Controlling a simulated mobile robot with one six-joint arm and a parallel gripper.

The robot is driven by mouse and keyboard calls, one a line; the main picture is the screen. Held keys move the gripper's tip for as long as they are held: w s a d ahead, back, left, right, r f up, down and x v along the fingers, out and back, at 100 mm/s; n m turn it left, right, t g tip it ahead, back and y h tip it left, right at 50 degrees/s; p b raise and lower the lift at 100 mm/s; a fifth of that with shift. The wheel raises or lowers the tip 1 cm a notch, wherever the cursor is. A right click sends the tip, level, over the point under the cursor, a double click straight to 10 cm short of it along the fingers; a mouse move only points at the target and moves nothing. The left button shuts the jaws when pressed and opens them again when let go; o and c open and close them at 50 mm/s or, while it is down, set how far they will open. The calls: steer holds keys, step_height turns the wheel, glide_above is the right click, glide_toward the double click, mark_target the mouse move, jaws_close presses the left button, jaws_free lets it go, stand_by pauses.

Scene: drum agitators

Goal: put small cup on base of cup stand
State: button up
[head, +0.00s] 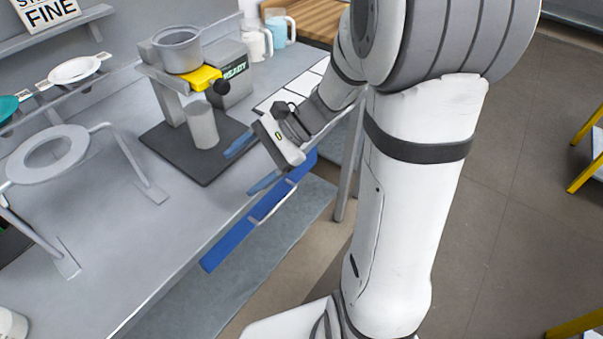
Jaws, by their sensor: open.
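A small grey cup (203,125) stands upright on the dark flat base (178,160) of the cup stand. The stand has a grey post (168,99) and a yellow clamp part (206,78) with a black knob, and a larger grey cup (178,49) sits on top. My gripper (245,168) is open, with its blue fingers spread at the right edge of the base. The fingers point toward the small cup, and a gap shows between them and it. Nothing shows between the fingers.
A grey ring-shaped stand (47,152) with splayed legs is on the left of the bench. A box marked READY (232,75) stands behind the cup stand. A blue bar (262,208) runs by the bench's front edge, below my gripper. Bare bench lies left of the base.

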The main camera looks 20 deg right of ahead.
steer(key=s+d+r+n+t+h, duration=0.1)
steer(key=s+d+n+t+h, duration=0.2)
steer(key=s+d+n+h, duration=0.6)
steer(key=n+h, duration=0.2)
steer(key=n, duration=0.1)
steer(key=shift+s+r+n+h, duration=0.2)
steer(key=shift+r+n+h, duration=0.2)
steer(key=shift+d, duration=0.1)
step_height(320, 180, up, 4)
steer(key=p, duration=0.3)
steer(key=shift+f, duration=0.1)
